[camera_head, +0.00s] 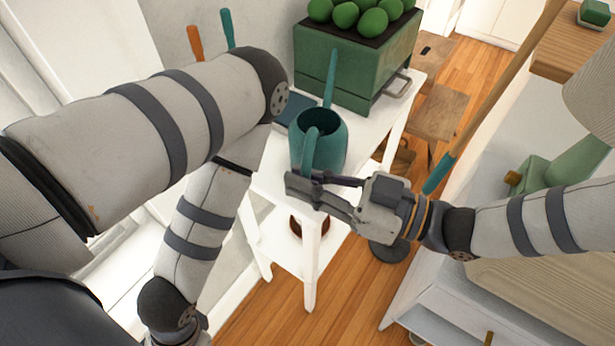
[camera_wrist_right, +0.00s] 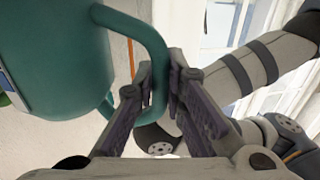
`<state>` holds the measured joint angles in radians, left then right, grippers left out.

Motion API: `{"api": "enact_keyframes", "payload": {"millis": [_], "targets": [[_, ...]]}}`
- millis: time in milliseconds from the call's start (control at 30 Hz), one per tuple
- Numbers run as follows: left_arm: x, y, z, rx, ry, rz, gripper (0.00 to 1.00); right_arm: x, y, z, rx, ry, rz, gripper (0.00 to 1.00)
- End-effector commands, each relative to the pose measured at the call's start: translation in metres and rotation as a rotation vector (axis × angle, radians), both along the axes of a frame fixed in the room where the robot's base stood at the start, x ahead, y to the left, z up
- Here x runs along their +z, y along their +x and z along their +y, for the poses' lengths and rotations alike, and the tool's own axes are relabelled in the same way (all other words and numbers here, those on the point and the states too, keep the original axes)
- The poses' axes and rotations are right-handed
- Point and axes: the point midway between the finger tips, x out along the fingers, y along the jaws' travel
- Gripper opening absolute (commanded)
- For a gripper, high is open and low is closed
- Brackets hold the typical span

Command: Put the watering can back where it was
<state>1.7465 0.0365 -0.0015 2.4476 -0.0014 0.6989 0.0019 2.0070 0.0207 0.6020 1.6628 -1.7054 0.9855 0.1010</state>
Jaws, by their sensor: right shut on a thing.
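The teal watering can (camera_head: 331,157) is upright, with its open top up, its long spout toward the green box and its handle toward me. My right gripper (camera_head: 305,186) is shut on the handle. In the right wrist view, the watering can (camera_wrist_right: 60,55) fills the upper left, and the curved handle passes between the fingers of the right gripper (camera_wrist_right: 157,85). The can is at the white side table (camera_head: 362,148); I cannot tell whether its base touches the top. My left arm crosses the left side, but its gripper is out of sight.
A green box (camera_head: 340,68) with several round green fruits (camera_head: 345,15) stands at the table's back. A dark blue flat item (camera_head: 298,112) lies beside the can. Wooden stools (camera_head: 435,110) stand behind.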

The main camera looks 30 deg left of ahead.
Motion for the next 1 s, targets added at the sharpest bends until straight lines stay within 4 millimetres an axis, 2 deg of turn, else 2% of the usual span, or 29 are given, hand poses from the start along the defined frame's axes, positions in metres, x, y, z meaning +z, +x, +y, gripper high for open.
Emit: {"api": "enact_keyframes", "payload": {"millis": [233, 267, 300, 333, 567, 667, 767, 1000], "targets": [[-0.003, -0.002, 0.0, 0.0, 0.0, 0.007, 0.98, -0.003, 0.0, 0.0, 0.001, 0.004, -0.002, 0.0], [-0.002, -0.002, 0.0, 0.0, 0.0, 0.006, 0.98, -0.003, 0.0, 0.0, 0.0, 0.0, -0.001, 0.18], [-0.002, -0.002, 0.0, 0.0, 0.0, 0.005, 0.98, -0.003, 0.0, 0.0, 0.0, 0.0, -0.001, 0.27], [-0.002, -0.001, 0.0, 0.0, 0.0, 0.005, 0.98, -0.003, 0.0, 0.0, 0.0, 0.0, -0.001, 0.31], [-0.002, -0.002, 0.0, 0.0, 0.0, 0.005, 0.98, -0.003, 0.0, 0.0, 0.0, 0.0, -0.001, 0.31], [0.002, 0.002, 0.0, 0.0, 0.0, -0.006, 0.98, 0.004, 0.0, 0.0, -0.001, 0.001, -0.004, 0.31], [-0.002, -0.002, 0.0, 0.0, 0.0, 0.007, 0.98, -0.001, 0.003, -0.019, -0.003, -0.002, 0.001, 0.31], [-0.011, -0.01, 0.0, -0.001, 0.0, 0.032, 0.98, -0.002, 0.013, -0.084, -0.003, -0.001, 0.001, 0.31]]}}
